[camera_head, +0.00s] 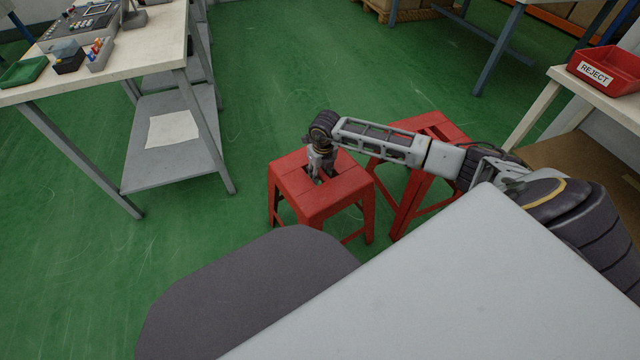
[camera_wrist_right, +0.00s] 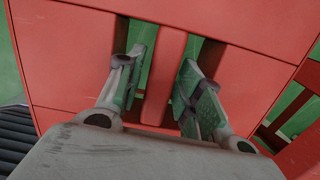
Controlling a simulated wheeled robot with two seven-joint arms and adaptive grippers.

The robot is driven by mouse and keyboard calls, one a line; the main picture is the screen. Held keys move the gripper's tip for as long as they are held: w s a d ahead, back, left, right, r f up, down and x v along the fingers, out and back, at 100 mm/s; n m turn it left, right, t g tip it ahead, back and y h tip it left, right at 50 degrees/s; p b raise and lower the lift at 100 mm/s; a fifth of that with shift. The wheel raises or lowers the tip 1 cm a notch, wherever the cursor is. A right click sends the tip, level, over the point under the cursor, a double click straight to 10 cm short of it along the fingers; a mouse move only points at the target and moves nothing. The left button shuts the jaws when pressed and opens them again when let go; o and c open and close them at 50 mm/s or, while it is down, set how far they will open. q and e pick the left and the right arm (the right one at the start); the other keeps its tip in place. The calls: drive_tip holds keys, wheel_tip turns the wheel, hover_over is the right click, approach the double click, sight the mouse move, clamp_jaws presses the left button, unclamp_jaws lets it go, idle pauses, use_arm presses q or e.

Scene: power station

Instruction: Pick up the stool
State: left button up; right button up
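A red stool (camera_head: 318,204) stands upright on the green floor, in the middle of the head view. Its seat has two slots with a narrow red bar (camera_wrist_right: 168,68) between them. My right gripper (camera_head: 323,177) points down at the seat. In the right wrist view the gripper (camera_wrist_right: 162,75) has its fingers apart, one on each side of the bar, with the tips at or in the slots. Gaps show beside the bar, so I see no firm grip; exact contact is unclear. My left gripper is not in view.
A second red stool (camera_head: 430,125) stands close behind to the right, partly hidden by my right arm. A workbench (camera_head: 160,35) with a lower shelf (camera_head: 190,155) is at left. A red REJECT bin (camera_head: 606,68) sits on a table at right. Green floor is clear beyond the stools.

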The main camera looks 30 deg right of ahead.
drive_tip(key=shift+f, duration=0.6)
clamp_jaws()
drive_tip(key=shift+w+r, duration=0.15)
idle(0.4)
